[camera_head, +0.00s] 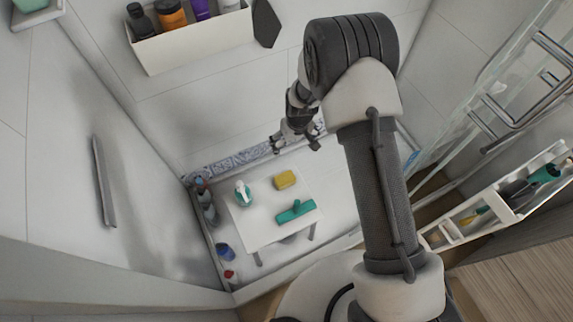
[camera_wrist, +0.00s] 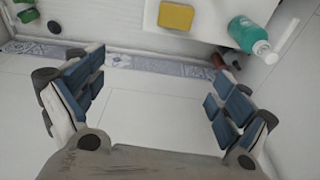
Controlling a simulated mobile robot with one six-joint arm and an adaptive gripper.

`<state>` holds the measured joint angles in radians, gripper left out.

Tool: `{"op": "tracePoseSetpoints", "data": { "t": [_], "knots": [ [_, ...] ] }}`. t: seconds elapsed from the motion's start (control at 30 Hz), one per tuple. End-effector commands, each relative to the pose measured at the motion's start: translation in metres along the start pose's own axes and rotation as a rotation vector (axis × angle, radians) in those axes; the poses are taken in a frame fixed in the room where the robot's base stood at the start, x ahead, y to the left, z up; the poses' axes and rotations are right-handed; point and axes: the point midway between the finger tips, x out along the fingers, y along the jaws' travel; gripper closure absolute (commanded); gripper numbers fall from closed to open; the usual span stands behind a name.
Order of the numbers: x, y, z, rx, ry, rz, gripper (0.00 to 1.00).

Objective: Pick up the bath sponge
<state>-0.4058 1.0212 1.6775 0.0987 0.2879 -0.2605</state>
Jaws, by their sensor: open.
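The bath sponge (camera_head: 285,179) is a small yellow block lying on a white table (camera_head: 258,232). It also shows at the top of the wrist view as a yellow rectangle (camera_wrist: 176,16). My gripper (camera_head: 296,142) is above and behind the table in the head view, apart from the sponge. In the wrist view my gripper (camera_wrist: 155,95) has its two blue-padded fingers spread wide with nothing between them. The sponge lies beyond the fingertips there.
Several bottles (camera_head: 207,205) stand on the floor along the left wall. A white wall shelf (camera_head: 190,45) holds bottles. A tool caddy (camera_head: 500,205) is at right.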

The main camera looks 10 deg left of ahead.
Motion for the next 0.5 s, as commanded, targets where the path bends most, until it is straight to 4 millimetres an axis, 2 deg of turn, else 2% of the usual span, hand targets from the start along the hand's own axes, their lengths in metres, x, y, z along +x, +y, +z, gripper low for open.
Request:
{"op": "tracePoseSetpoints", "data": {
  "t": [0.03,0.13,0.3,0.5],
  "knots": [
    [0.023,-0.009,0.007,-0.019,-0.016,-0.004,0.06],
    [0.058,-0.019,0.017,-0.046,-0.028,-0.007,0.06],
    [0.088,-0.029,0.028,-0.07,-0.037,-0.009,0.06],
    [0.125,-0.03,0.032,-0.073,-0.04,-0.009,0.06]
  ]
}}
